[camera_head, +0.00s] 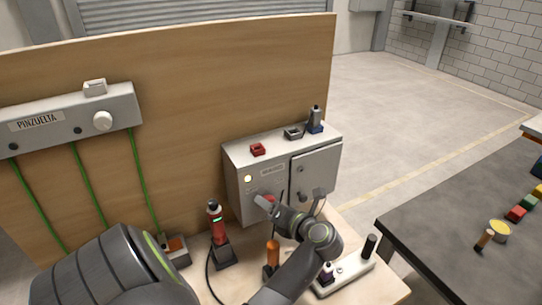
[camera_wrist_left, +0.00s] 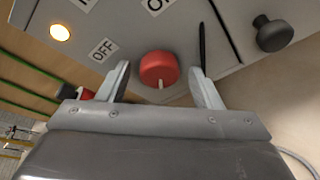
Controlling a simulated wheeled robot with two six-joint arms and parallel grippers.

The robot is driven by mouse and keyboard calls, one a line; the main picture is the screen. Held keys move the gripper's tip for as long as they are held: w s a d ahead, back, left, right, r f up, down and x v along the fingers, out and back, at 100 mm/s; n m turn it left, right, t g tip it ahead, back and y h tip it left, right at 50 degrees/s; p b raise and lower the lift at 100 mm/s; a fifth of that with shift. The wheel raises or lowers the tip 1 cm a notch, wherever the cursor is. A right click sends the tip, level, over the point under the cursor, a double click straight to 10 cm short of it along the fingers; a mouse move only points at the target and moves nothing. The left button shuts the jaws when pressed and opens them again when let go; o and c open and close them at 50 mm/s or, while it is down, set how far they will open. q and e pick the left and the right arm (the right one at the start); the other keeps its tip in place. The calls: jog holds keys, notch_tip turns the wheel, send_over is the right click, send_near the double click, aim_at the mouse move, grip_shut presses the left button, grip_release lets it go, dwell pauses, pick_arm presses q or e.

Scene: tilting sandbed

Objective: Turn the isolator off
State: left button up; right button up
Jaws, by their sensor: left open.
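The grey isolator cabinet (camera_head: 238,178) stands against the wooden board. Its red rotary knob (camera_wrist_left: 158,69) has a pale mark at its lower edge in the left wrist view; in the head view the knob (camera_head: 268,198) is partly hidden by my gripper. My left gripper (camera_wrist_left: 160,78) is open, with one finger on either side of the knob in the picture. Contact cannot be told. In the head view the left gripper (camera_head: 276,207) is in front of the cabinet.
A lit lamp (camera_wrist_left: 60,32) and a black knob (camera_wrist_left: 270,34) are on the cabinet front. A dark table (camera_head: 440,215) is at right; the floor behind is clear.

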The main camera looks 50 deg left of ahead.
pick_arm(q)
jog(key=shift+a, duration=0.15)
jog(key=shift+r, duration=0.1)
jog(key=shift+c, duration=0.2)
pick_arm(e)
jog(key=shift+d, duration=0.45)
pick_arm(q)
jog(key=c, duration=0.9)
jog(key=n+t+b, duration=0.1)
jog(key=n+b, duration=0.2)
jog(key=b, duration=0.1)
jog(key=shift+s+h+b, duration=0.1)
jog(key=shift+h+b, duration=0.2)
jog(key=shift+b, duration=0.05)
jog(key=shift+c, duration=0.2)
pick_arm(e)
jog(key=f, duration=0.4)
jog(key=shift+a+f, duration=0.4)
pick_arm(q)
jog(key=o, duration=0.9)
jog(key=shift+o, duration=0.4)
pick_arm(e)
jog(key=shift+d, duration=0.3)
